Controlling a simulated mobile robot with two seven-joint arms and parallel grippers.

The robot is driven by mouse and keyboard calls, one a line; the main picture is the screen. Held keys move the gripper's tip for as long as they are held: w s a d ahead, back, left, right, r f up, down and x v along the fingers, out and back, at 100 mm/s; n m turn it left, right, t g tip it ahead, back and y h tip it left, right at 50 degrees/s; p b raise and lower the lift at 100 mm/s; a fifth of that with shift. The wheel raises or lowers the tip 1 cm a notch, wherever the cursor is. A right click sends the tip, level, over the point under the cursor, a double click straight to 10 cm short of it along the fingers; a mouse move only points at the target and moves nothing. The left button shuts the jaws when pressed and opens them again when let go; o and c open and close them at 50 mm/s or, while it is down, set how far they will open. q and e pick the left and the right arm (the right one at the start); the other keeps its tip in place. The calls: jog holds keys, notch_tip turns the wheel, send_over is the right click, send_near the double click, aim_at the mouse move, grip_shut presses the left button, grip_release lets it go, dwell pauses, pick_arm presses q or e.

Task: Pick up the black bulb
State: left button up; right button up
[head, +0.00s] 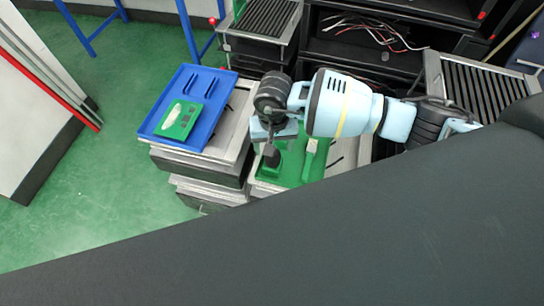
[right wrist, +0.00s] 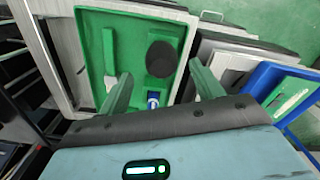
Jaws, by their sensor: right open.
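The black bulb (right wrist: 162,58) lies in a green tray (right wrist: 130,18) in the right wrist view, near the tray's right side. In the head view, a small dark round shape (head: 271,156), apparently the bulb, shows just below my right gripper. My right gripper (right wrist: 161,72) is open, with its two green-looking fingers apart on either side of the bulb in the picture. No contact with the bulb shows, and the gap in height is hard to judge. The right arm comes in from the right in the head view. My left gripper is not in view.
A white-and-green piece (head: 309,158) lies in the same tray, left of the bulb in the wrist view. A small blue-and-white part (right wrist: 153,100) is close to the bulb. A blue tray (head: 211,84) with a green board (head: 180,119) stands to the left. Black shelving (head: 370,45) is behind.

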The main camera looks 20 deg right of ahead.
notch_tip(320, 180, down, 5)
jog(key=shift+s+a+f+b, duration=0.1)
jog(key=shift+s+a+b, duration=0.05)
jog(key=shift+b, duration=0.9)
jog(key=shift+c, duration=1.3)
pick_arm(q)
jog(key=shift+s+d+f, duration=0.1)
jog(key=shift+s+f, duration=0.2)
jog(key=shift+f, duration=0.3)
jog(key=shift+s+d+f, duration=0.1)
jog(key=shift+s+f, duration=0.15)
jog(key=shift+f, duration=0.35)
pick_arm(e)
jog(key=c, duration=0.8)
